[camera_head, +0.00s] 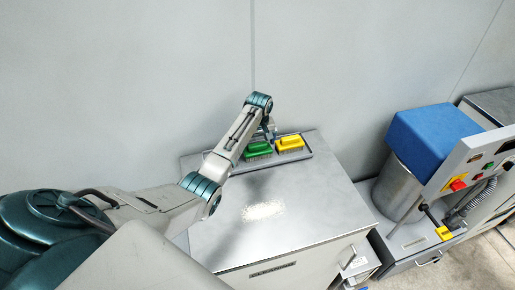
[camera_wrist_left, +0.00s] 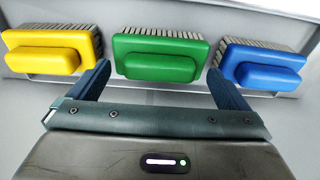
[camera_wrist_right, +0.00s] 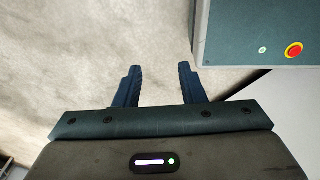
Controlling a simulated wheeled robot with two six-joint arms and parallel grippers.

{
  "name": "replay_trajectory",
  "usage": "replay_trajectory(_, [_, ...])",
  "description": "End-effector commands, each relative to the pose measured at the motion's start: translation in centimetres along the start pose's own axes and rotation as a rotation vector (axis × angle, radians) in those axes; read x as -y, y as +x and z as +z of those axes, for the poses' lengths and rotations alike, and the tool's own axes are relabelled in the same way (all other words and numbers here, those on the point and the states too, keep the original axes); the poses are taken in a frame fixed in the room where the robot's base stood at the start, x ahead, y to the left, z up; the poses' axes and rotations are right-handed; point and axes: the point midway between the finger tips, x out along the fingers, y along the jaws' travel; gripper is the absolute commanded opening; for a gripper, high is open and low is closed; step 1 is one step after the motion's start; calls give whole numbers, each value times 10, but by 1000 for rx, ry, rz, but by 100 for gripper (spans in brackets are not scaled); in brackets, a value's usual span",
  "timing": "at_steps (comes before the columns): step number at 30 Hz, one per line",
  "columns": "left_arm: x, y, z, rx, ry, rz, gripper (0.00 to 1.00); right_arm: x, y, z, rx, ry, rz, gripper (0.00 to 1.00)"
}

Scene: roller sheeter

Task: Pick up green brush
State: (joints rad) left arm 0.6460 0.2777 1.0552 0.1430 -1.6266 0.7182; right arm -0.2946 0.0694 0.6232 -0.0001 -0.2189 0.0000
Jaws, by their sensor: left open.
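The green brush (camera_head: 258,150) lies in a shallow metal tray (camera_head: 240,167) at the back of the steel cabinet top. In the left wrist view the green brush (camera_wrist_left: 160,58) is centred ahead of my left gripper (camera_wrist_left: 160,85), with one finger towards each of its ends. My left gripper is open and empty, and in the head view (camera_head: 269,135) it hangs at the tray, partly hidden by its own arm. My right gripper (camera_wrist_right: 158,85) shows in the right wrist view, fingers apart and empty, over a pale floor.
A yellow brush (camera_head: 290,143) is right of the green one in the head view. A blue brush (camera_wrist_left: 262,66) shows in the left wrist view. The cabinet top (camera_head: 310,200) is mostly clear, with a pale powdery patch (camera_head: 263,210). A machine with a red button (camera_head: 458,185) stands right.

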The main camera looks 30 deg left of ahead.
Motion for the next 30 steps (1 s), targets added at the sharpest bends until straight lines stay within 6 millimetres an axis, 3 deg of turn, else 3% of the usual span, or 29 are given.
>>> replay_trajectory(8, [0,3,0,-1,0,0,96,-7,-1,12,16,-4,7,36])
replay_trajectory(15, [0,3,0,-1,0,0,49,-12,-1,9,13,-6,12,36])
replay_trajectory(18, [0,3,0,-1,0,1,35,-12,-1,8,12,-6,13,36])
replay_trajectory(26, [0,-1,-1,-3,-1,2,35,-12,2,7,10,-6,13,36])
replay_trajectory(30, [0,-19,-4,-6,-1,4,35,-11,12,8,10,-6,12,36])
